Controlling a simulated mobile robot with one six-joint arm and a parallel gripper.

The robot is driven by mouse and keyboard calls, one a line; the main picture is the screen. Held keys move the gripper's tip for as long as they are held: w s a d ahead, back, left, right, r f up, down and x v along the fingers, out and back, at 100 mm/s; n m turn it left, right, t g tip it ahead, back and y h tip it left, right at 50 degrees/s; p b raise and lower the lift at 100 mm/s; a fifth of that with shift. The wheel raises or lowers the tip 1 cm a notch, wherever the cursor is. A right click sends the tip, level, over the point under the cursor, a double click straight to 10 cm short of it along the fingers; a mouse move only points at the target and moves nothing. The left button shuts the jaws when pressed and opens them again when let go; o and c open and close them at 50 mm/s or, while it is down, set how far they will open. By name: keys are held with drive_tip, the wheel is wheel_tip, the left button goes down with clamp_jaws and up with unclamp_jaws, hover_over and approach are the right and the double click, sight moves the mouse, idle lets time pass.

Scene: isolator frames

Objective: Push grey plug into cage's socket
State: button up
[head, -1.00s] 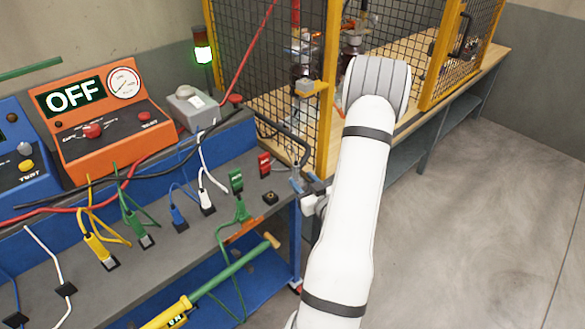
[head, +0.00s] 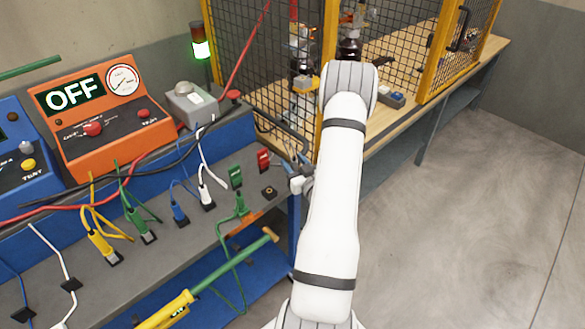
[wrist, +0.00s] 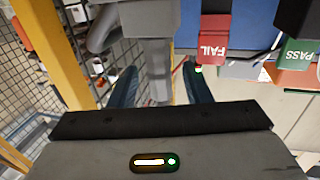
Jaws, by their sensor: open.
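The fingers are open, with a gap visible beside the plug. In the head view my gripper (head: 298,168) is at the bench's right end, below the cage's corner post.
The red FAIL tag (wrist: 214,38) and green PASS tag (wrist: 296,53) are close to the right finger. Several plugs with coloured cables stand along the grey bench (head: 165,262). An orange OFF tester (head: 105,115) is behind them. Open floor (head: 440,220) lies to the right.

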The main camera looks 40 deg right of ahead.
drive_tip(key=shift+c, duration=0.2)
clamp_jaws()
drive_tip(key=shift+r, duration=0.1)
drive_tip(key=shift+r+b, duration=0.45)
drive_tip(key=shift+r, duration=4.5)
